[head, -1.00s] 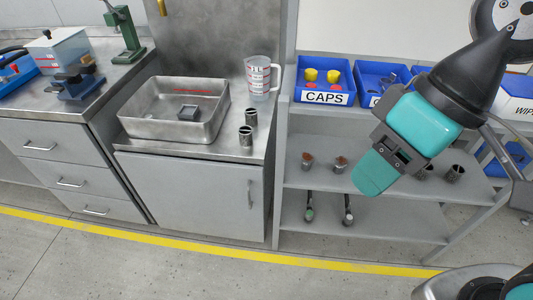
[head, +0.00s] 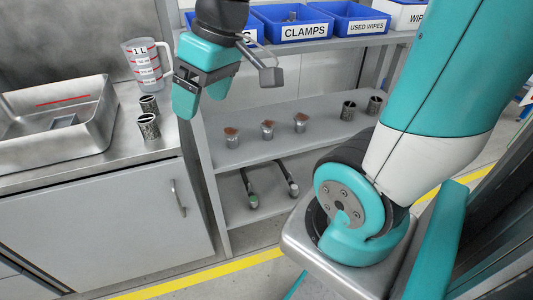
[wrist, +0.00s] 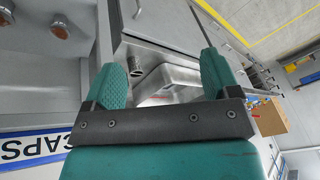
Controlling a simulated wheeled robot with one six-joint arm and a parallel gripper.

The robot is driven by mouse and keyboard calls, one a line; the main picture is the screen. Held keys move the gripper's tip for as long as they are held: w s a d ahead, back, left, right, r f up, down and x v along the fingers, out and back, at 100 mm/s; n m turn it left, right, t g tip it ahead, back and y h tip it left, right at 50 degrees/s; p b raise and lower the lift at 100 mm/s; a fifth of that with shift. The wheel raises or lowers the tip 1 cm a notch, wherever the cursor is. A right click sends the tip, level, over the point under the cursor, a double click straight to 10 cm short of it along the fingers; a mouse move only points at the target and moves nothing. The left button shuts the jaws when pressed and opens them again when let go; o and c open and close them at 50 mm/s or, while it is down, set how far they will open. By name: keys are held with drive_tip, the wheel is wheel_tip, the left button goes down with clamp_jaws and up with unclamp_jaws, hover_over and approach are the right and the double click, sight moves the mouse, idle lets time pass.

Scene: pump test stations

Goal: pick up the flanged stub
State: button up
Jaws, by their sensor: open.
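Two short metal cylinders, a rear one (head: 149,104) and a front one (head: 149,127), stand upright on the steel counter right of the tray. They look like open-topped stubs; I cannot tell which is flanged. More short pieces stand on the middle shelf: several with brown tops (head: 267,130) and two dark, open-topped ones, left (head: 348,111) and right (head: 374,105). My gripper (head: 203,95) is open and empty, in front of the shelf unit and right of the counter cylinders. In the wrist view, one metal cylinder (wrist: 137,71) shows between my open fingers (wrist: 163,68), beyond them.
A steel tray (head: 60,100) with a dark block in it and a measuring jug (head: 146,66) stand on the counter. Blue bins, one the CLAMPS bin (head: 304,30), line the top shelf. Two handled tools (head: 250,188) lie on the bottom shelf. A cabinet (head: 100,225) is below the counter.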

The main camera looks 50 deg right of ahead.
sight(270, 125)
drive_tip(key=s+d+f+m+t+h+b, duration=0.15)
drive_tip(key=d+f+m+h+b, duration=0.35)
drive_tip(key=d+f+b, duration=2.05)
drive_tip(key=shift+m+y, duration=0.3)
drive_tip(key=shift+m, duration=0.4)
drive_tip(key=w+d+b, duration=0.1)
drive_tip(key=w, duration=0.2)
drive_tip(key=w+d+b, duration=0.1)
drive_tip(key=w, duration=0.2)
drive_tip(key=w+d+b, duration=0.1)
drive_tip(key=w, duration=0.3)
drive_tip(key=shift+d+r, duration=0.2)
drive_tip(key=shift+d, duration=0.15)
drive_tip(key=b+x, duration=0.3)
drive_tip(key=x, duration=0.2)
drive_tip(key=shift+w+d+b, duration=0.1)
drive_tip(key=shift+w+b, duration=0.15)
drive_tip(key=shift+b, duration=0.05)
drive_tip(key=c, duration=1.1)
drive_tip(key=shift+r, duration=0.1)
drive_tip(key=shift+r, duration=0.1)
